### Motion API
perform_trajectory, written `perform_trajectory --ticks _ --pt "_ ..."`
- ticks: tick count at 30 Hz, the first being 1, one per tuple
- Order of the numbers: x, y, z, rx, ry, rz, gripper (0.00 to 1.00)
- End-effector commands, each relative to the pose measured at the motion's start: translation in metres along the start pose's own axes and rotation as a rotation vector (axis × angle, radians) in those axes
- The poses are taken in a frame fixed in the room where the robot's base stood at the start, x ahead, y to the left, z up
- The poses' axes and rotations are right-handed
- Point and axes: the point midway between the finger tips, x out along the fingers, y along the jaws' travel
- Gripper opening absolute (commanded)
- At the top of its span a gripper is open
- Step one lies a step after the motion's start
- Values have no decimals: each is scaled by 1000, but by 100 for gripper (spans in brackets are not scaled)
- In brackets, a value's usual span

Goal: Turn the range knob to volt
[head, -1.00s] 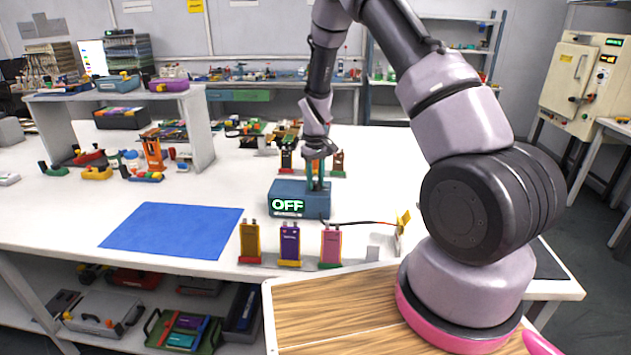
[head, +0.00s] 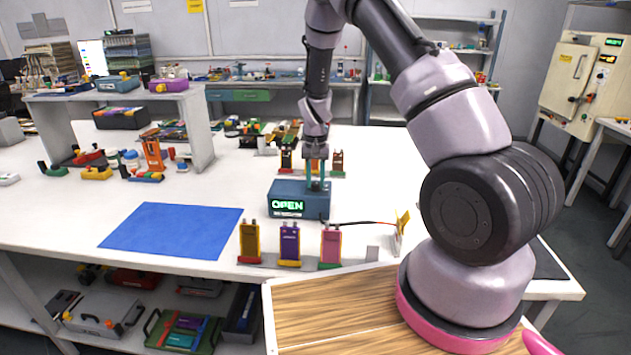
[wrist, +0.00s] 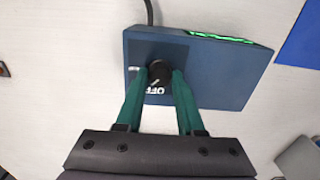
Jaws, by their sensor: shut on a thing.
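A blue meter box (head: 301,199) stands on the white table, and its lit green display (head: 288,206) reads OPEN. In the wrist view the box (wrist: 215,80) shows from above, with a dark round range knob (wrist: 158,72) on top and the letters OFF printed beside it. My gripper (wrist: 160,78) has its two green fingers shut on the knob, one on each side. In the head view my gripper (head: 315,180) reaches down onto the right part of the box top. The knob is hidden there.
Three pouch cells, yellow (head: 250,242), purple (head: 290,244) and pink (head: 330,246), stand upright in front of the box. A blue mat (head: 172,230) lies to the left. A cable (head: 362,223) runs right from near the box to a yellow tag (head: 403,222).

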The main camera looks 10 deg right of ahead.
Motion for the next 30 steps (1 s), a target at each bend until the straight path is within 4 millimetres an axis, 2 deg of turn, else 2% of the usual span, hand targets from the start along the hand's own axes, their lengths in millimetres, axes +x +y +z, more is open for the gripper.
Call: perform_trajectory --ticks 14,15,16,17,26,30 --pt "-1 0 0 15 1 -1 0" --pt "-1 0 0 15 1 -1 48" --pt "-1 0 0 15 1 -1 60" --pt "-1 0 0 15 1 -1 67" --pt "-1 0 0 14 1 0 67" --pt "-11 0 -1 13 3 -1 67"
